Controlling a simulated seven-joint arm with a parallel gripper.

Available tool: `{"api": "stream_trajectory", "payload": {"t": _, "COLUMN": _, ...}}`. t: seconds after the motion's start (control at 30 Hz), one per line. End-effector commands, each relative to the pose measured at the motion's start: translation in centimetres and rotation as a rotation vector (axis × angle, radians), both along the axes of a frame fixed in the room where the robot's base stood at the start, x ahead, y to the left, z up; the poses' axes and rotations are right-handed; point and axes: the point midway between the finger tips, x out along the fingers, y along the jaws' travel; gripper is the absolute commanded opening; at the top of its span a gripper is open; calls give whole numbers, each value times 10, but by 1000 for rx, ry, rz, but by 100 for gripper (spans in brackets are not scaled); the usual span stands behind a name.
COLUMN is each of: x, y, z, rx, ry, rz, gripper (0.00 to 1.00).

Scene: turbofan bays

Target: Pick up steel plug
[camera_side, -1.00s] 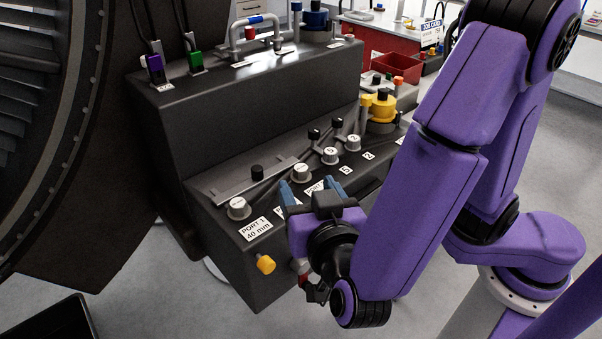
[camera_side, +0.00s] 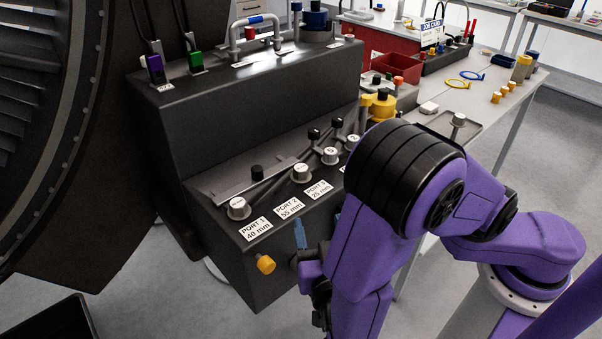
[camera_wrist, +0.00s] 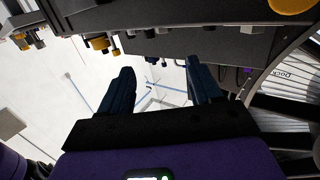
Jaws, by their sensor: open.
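Several round grey, steel-looking plugs sit along the sloped ledge of the dark housing in the side view, including one by the PORT 1 label (camera_side: 238,208) and one by PORT 2 (camera_side: 301,173). Another grey plug (camera_side: 458,119) stands on a tray on the bench at right. I cannot tell which is the task's steel plug. My gripper (camera_wrist: 160,72) is open, with nothing between its blue fingers in the wrist view. In the side view it is below and in front of the ledge, apart from the plugs, partly hidden by my arm.
The dark housing (camera_side: 235,270) has a yellow-capped knob (camera_side: 265,264) sticking out of its front. The bench at right carries a red bin (camera_side: 400,67), blue and yellow rings, and several yellow-topped pieces. Open floor lies in front of the housing.

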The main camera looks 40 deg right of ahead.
Motion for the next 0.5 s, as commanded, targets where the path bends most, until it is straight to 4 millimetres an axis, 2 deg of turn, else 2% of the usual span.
{"api": "stream_trajectory", "payload": {"t": 0.5, "x": 78, "y": -53, "z": -4, "rx": -1, "ry": 1, "rz": -4, "gripper": 64}}
